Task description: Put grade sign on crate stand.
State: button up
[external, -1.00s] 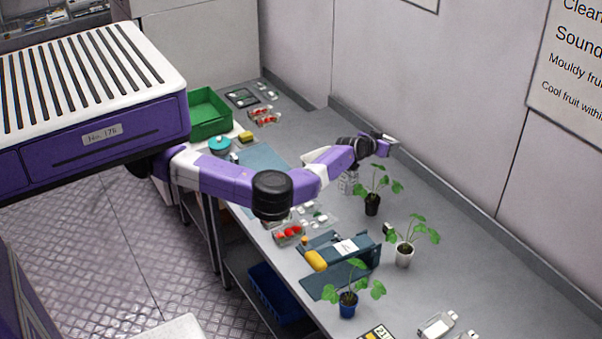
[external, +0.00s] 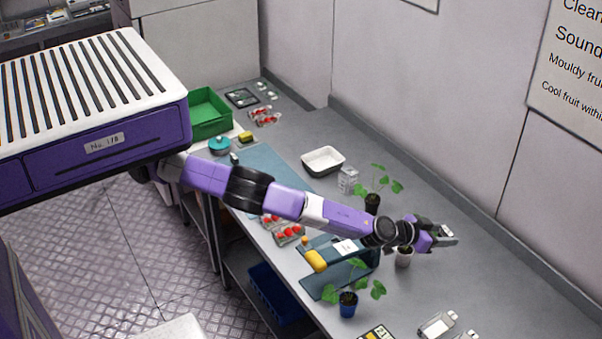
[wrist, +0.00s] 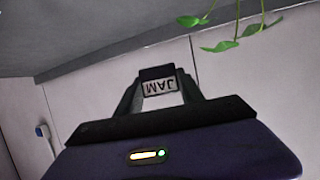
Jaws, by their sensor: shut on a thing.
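In the wrist view my gripper (wrist: 160,88) is shut on a small grade sign (wrist: 159,87), a pale plate in a dark frame reading "JAM", upside down in that picture. The sign is too small to make out clearly in the external view. A dark teal stand (external: 371,258) with a white label is on the bench left of my gripper, partly behind my arm. I cannot tell for sure that it is the crate stand.
A plant in a dark pot (external: 372,202), a white pot (external: 404,257) and a plant in a blue pot (external: 348,304) stand near my arm. A white tray (external: 323,172) and green crate (external: 210,128) are farther back.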

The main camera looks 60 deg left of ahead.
jog(key=r+m+h, duration=0.1)
jog(key=m+h, duration=0.1)
send_over(436, 297)
jog(key=shift+g+h, duration=0.3)
jog(key=shift+g, duration=0.1)
notch_tip(436, 297, down, 19)
jog(key=b, duration=0.3)
jog(key=shift+b, duration=0.3)
